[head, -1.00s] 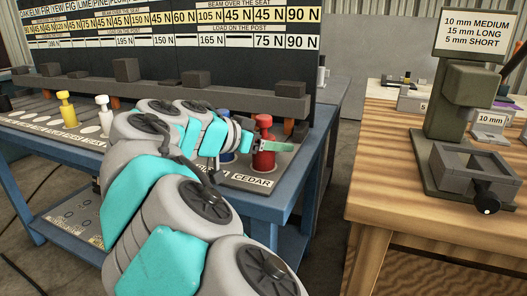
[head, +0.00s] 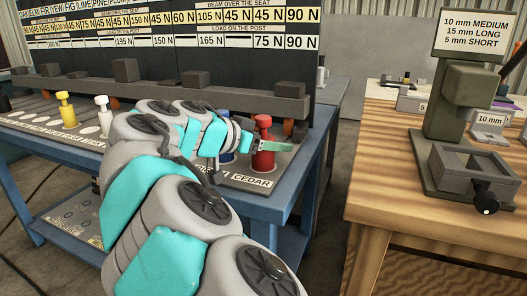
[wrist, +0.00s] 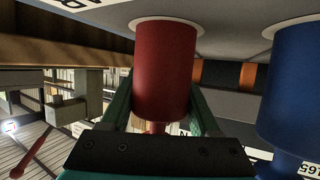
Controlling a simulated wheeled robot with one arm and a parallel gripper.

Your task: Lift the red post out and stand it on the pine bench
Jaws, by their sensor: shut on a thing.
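The red post (head: 263,158) stands upright at the right end of the blue table's grey top, by the CEDAR label. My gripper (head: 268,147) reaches it from the left, with one green finger across its upper part. In the wrist view the red post (wrist: 165,75) is between the two fingers (wrist: 158,115), its wide end at a pale ring in the board. I cannot tell if it has lifted at all. The wooden bench (head: 385,165), with striped light grain, stands at the right.
A blue post (wrist: 295,80) stands close beside the red one. Yellow (head: 66,110) and white (head: 102,115) posts stand further left. A dark rail (head: 200,98) and chart board are behind. A green press-like stand (head: 455,130) with a grey box occupies the bench's right; its front left is bare.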

